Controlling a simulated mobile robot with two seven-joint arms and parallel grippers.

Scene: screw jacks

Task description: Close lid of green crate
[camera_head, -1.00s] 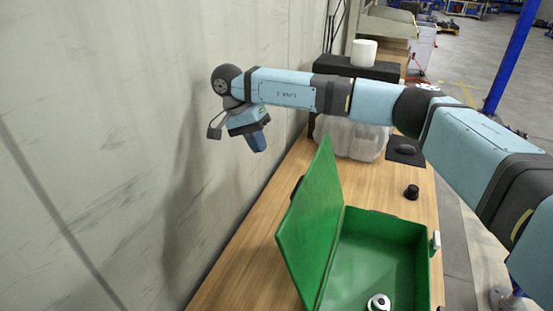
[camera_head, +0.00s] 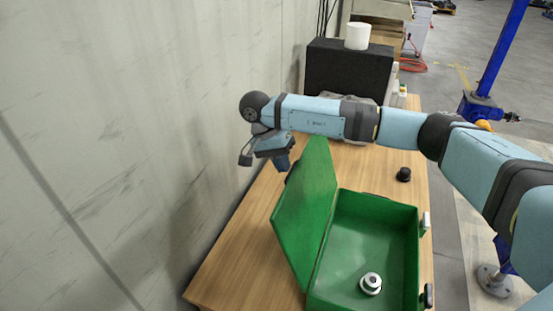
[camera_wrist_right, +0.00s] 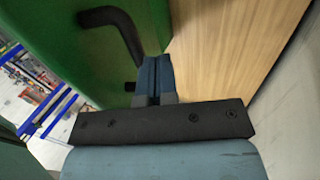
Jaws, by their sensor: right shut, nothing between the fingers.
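The green crate (camera_head: 372,238) stands on the wooden table, its lid (camera_head: 308,205) raised and leaning back to the left. A small white and dark round part (camera_head: 370,284) lies inside the crate. My right gripper (camera_head: 285,165) hangs on the wall side of the lid, near its upper far corner. In the right wrist view my right gripper's fingers (camera_wrist_right: 153,78) are together and empty, beside the lid's outer face (camera_wrist_right: 75,45) and its black handle (camera_wrist_right: 118,28). I cannot tell whether they touch the lid. My left gripper is not in view.
The wooden table (camera_head: 232,265) runs along a grey wall (camera_head: 120,150). A black round part (camera_head: 404,174) stands on the table beyond the crate. A black box (camera_head: 345,70) with a white cup (camera_head: 357,36) on it is at the back. Bare tabletop lies left of the lid.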

